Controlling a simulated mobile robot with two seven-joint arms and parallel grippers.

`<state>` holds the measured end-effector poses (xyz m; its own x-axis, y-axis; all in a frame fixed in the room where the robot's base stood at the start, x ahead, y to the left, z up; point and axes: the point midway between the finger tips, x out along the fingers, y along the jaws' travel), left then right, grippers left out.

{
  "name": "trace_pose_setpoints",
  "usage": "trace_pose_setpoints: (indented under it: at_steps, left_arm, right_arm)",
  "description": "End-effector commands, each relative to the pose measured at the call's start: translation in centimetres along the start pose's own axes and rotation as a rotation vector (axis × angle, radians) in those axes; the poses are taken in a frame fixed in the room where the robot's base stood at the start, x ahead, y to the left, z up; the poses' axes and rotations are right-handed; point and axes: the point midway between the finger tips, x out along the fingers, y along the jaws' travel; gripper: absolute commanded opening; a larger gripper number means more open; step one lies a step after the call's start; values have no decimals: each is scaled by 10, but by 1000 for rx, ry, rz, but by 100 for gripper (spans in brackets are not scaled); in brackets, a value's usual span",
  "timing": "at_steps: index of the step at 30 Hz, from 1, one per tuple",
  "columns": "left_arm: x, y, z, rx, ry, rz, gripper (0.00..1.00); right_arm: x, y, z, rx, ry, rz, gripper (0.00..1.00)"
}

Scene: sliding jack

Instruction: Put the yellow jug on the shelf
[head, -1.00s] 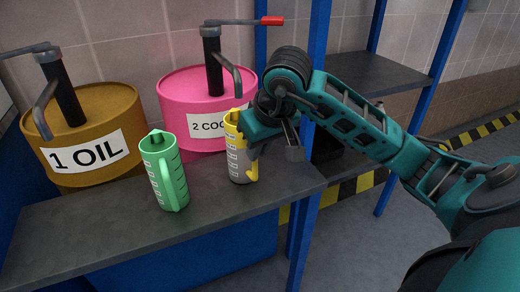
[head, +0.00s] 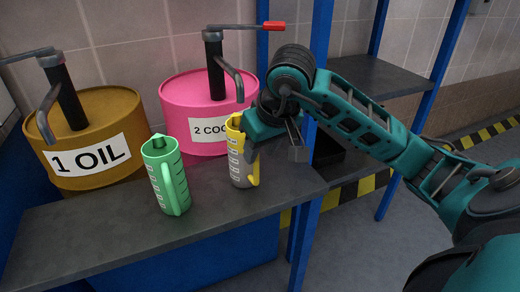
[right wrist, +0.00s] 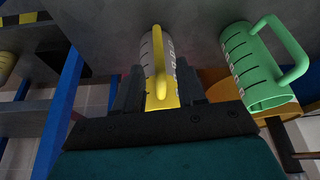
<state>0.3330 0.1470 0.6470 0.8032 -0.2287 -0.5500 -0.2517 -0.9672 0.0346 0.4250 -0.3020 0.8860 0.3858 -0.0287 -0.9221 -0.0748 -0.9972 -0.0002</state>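The yellow jug (head: 238,160), grey-sided with marks and a yellow handle, stands upright on the dark table in front of the pink barrel. My right gripper (head: 250,140) is at its right side. In the right wrist view the jug (right wrist: 160,55) is between the two fingers of my right gripper (right wrist: 162,90), which lie close against both its sides, handle toward the camera. The finger contact is partly hidden in the head view. The shelf (head: 375,85) is a dark board between blue posts at the back right. My left gripper is out of view.
A green jug (head: 165,175) stands left of the yellow jug on the table (head: 130,230). Behind are a brown oil barrel (head: 95,125) and a pink barrel (head: 195,95) with pump spouts. A blue post (head: 315,60) rises between table and shelf.

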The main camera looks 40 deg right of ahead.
Motion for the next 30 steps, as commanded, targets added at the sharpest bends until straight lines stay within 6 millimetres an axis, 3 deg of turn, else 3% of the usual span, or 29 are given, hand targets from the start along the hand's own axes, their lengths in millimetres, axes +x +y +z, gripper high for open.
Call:
trace_pose_setpoints:
  at_steps: [9,15,30]
  left_arm:
    - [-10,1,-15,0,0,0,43]
    - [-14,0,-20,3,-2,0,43]
    - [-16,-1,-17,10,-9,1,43]
  right_arm:
    - [-72,1,-2,0,5,4,40]
    - [-101,0,-1,1,4,3,40]
    - [-108,0,0,1,0,2,40]
